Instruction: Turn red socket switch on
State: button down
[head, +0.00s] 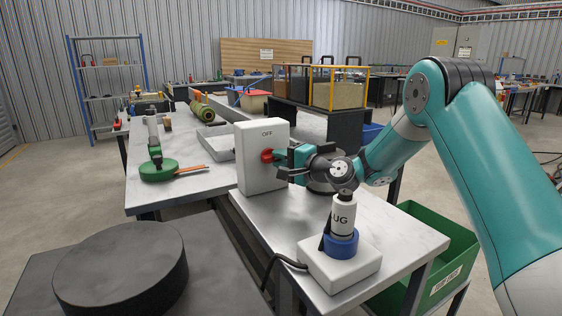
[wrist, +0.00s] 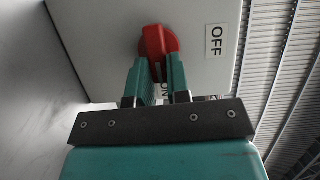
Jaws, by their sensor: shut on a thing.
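The red switch (head: 267,155) is a knob on the front of a light grey box (head: 258,182) that stands upright on the table. The box has an OFF label at its top; in the wrist view the OFF label (wrist: 216,42) is to the right of the red switch (wrist: 154,42), and a partly covered ON label shows between the fingers. My gripper (head: 280,160) reaches the switch from the right. In the wrist view my gripper (wrist: 157,68) has its two green fingers closed on the knob's near end.
A white socket base (head: 340,268) with a blue ring and a white plug stands on the near table corner, with a black cable. A green crate (head: 430,245) is below on the right. A black round block (head: 120,265) is at front left. A green disc tool (head: 158,170) lies on the left table.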

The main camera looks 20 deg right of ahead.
jog(key=shift+d, duration=0.1)
dwell(0.3)
jog(key=c, duration=1.1)
grip_release()
